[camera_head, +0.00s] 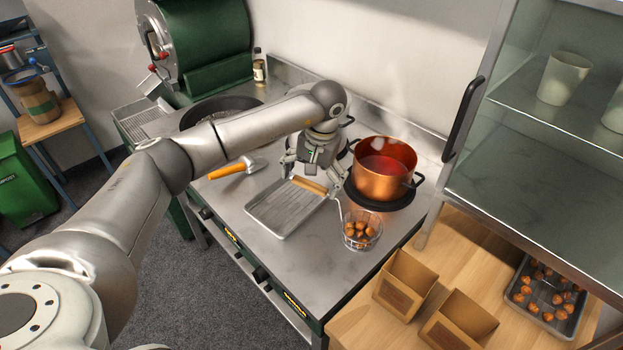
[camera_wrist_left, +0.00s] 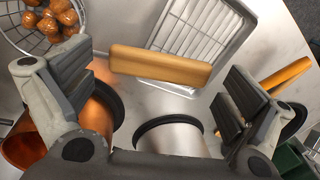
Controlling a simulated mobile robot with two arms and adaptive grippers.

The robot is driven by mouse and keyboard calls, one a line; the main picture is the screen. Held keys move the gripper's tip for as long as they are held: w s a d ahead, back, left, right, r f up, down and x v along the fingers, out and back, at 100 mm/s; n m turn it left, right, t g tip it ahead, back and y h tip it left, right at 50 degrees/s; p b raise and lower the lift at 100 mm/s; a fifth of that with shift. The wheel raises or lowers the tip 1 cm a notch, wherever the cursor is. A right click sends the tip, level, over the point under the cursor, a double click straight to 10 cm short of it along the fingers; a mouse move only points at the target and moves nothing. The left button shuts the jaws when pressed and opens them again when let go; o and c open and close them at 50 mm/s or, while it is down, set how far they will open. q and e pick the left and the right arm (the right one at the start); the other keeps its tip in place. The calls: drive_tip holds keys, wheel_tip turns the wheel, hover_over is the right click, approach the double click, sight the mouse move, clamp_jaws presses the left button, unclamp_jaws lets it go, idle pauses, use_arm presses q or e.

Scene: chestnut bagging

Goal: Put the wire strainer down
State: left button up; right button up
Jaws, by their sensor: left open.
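The wire strainer stands with its basket (camera_head: 362,230), holding several chestnuts, on the steel worktop right of a metal tray (camera_head: 262,222). Its wooden handle (camera_head: 310,186) reaches back over the tray's corner. In the left wrist view the basket (camera_wrist_left: 40,30) is at the top left and the handle (camera_wrist_left: 160,66) crosses between the fingers. My left gripper (camera_head: 314,176) is open at the handle, with a gap between handle and each finger pad. Whether the handle touches the tray is unclear. My right gripper is not in view.
A copper pot (camera_head: 383,172) with red contents stands close right of my left gripper. An orange-handled tool (camera_head: 232,171) lies left of the tray. Two cardboard boxes (camera_head: 405,283) and a dark tray of chestnuts (camera_head: 530,318) are on the wooden counter. The worktop before the tray is clear.

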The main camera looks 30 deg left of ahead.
use_arm(q)
drive_tip(key=shift+r+p, duration=0.3)
wheel_tip(320, 180, up, 12)
drive_tip(key=d+b, duration=0.1)
drive_tip(key=b, duration=0.3)
drive_tip(key=shift+d+f, duration=0.2)
drive_tip(key=shift+d, duration=0.2)
